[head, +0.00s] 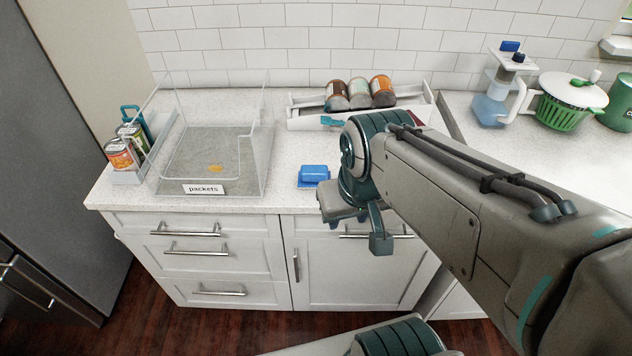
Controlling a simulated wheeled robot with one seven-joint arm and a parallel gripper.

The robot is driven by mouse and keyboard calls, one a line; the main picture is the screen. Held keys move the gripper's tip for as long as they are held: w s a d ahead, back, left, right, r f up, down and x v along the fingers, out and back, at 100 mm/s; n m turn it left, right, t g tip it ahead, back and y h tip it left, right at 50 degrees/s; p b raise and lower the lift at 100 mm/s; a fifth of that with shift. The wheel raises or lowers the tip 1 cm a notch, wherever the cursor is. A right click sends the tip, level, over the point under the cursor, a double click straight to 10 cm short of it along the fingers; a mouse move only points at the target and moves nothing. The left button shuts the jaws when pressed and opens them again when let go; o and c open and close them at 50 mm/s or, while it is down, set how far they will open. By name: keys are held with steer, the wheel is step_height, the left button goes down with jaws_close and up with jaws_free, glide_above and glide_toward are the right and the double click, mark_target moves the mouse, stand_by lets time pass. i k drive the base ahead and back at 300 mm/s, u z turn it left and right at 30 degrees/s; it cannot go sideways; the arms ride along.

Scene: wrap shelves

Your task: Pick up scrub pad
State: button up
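A blue block (313,173), which looks like the scrub pad, lies on the white speckled counter near its front edge. A thin blue layer shows under it; I cannot tell whether that is part of it. My gripper (358,228) is to the right of the block and nearer to me, in front of the counter edge. One finger hangs down clearly at its right; the other is partly hidden by the gripper body. The fingers look spread apart, and nothing shows between them. My arm hides the counter right of the block.
A clear bin (258,165) labelled "packets" stands left of the block. Cans (121,154) stand at the far left. A white tray (303,121) with several jars is behind. A soap dispenser (489,108) and green colander (562,112) are at right. Counter around the block's left is clear.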

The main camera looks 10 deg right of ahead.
mark_target(309, 176)
steer(key=k, duration=0.5)
steer(key=z, duration=1.3)
steer(key=i, duration=0.95)
steer(key=u, duration=2)
